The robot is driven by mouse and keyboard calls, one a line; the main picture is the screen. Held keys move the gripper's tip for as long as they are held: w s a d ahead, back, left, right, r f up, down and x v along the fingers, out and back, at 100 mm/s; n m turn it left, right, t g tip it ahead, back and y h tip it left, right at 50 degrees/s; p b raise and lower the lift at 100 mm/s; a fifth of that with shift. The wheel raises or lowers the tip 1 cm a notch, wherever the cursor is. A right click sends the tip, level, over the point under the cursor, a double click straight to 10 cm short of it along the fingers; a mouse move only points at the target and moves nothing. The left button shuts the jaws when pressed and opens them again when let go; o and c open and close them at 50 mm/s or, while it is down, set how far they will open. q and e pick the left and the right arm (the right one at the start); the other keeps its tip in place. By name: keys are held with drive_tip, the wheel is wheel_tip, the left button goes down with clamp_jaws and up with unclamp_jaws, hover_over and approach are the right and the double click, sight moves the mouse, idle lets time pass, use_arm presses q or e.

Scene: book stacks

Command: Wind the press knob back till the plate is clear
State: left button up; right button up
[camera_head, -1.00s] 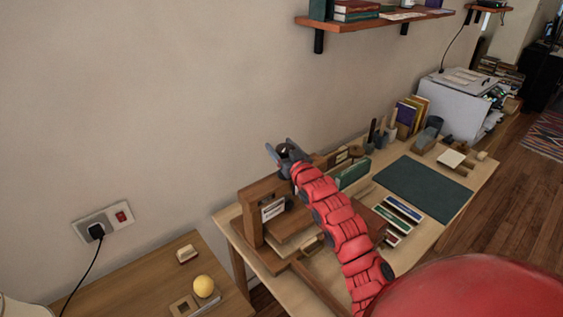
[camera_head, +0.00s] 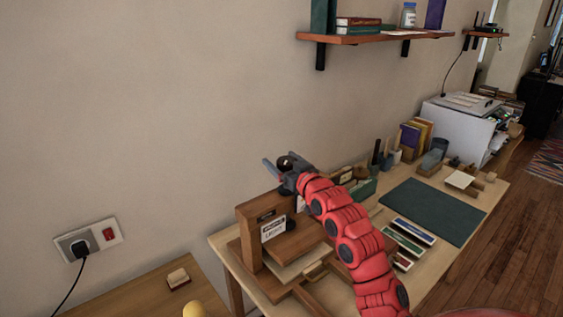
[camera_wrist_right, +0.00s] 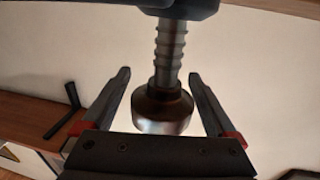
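The wooden press (camera_head: 250,240) stands at the near left end of the workbench, with a white label on its upright. Its brown plate (camera_head: 300,240) sits over a pale flat block (camera_head: 298,266); my arm partly hides this area, and I cannot tell whether they touch. My right gripper (camera_head: 281,163) is at the top of the press, around the dark knob (camera_head: 287,160). In the right wrist view the fingers are open, one on each side of the round metal knob (camera_wrist_right: 163,107) under a threaded screw (camera_wrist_right: 169,50), with visible gaps. My left gripper is not in view.
A green mat (camera_head: 432,211) lies on the bench with books and holders behind it. A wall shelf (camera_head: 375,38) hangs above. A lower table (camera_head: 145,292) with a yellow ball (camera_head: 193,310) is at front left. A wall socket (camera_head: 88,240) holds a plug.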

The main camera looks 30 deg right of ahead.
drive_tip(key=shift+o, duration=0.2)
drive_tip(key=shift+s, duration=0.1)
drive_tip(key=s+a+p, duration=0.1)
drive_tip(key=s, duration=1.6)
drive_tip(key=shift+a, duration=0.15)
drive_tip(key=shift+s, duration=0.1)
